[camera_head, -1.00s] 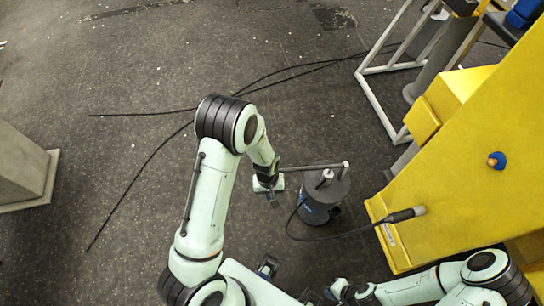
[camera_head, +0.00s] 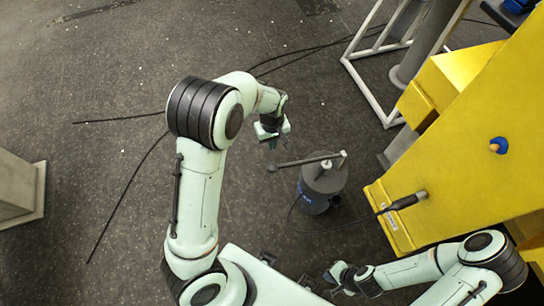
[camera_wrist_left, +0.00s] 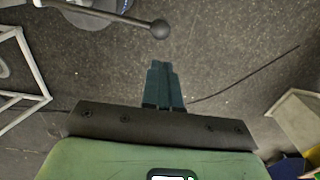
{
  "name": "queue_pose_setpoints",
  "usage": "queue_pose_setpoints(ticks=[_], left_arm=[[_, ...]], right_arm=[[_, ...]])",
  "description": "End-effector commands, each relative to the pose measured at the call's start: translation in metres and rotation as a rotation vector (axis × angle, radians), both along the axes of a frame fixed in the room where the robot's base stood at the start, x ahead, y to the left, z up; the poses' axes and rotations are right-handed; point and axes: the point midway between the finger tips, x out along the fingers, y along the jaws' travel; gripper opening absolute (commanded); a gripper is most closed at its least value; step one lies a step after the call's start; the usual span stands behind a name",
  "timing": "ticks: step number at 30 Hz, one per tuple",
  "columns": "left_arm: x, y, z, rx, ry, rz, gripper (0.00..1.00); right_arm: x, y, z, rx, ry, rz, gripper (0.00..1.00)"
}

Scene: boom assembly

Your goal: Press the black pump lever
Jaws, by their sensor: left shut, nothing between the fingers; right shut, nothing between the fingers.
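The pump (camera_head: 318,190) is a dark cylinder standing on the floor right of the middle in the head view. Its lever (camera_head: 302,161) is a dark rod that runs left from the pump's top to a ball end. My left gripper (camera_head: 271,142) is shut and empty, just above the lever's ball end in the picture and apart from it. In the left wrist view the shut fingers (camera_wrist_left: 163,80) point toward the floor, and the lever's ball end (camera_wrist_left: 160,29) shows a little beyond them. My right gripper (camera_head: 338,280) is low in the head view, shut and empty, away from the pump.
A yellow boom structure (camera_head: 460,140) with a cable plug (camera_head: 405,201) fills the right side. A white frame (camera_head: 365,80) stands behind it. Black cables (camera_head: 120,118) lie on the floor. A grey block (camera_head: 18,190) stands at the left edge.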

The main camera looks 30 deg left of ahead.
Motion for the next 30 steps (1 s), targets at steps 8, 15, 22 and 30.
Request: queue_pose_setpoints(ticks=[8,15,22,30], left_arm=[[-0.002,0.001,-0.043,0.002,0.007,0.0,0.0],[-0.002,0.001,-0.095,0.001,0.006,0.0,0.0],[-0.001,0.0,-0.128,0.0,0.003,0.0,0.0],[0.0,0.0,-0.139,-0.001,0.001,-0.001,0.0]], right_arm=[[-0.004,0.0,-0.006,0.0,0.004,0.0,0.0],[-0.007,0.0,-0.01,0.0,0.008,0.0,0.0],[-0.007,0.0,-0.01,0.0,0.008,0.0,0.0],[-0.007,0.0,-0.01,0.0,0.008,0.0,0.0]])
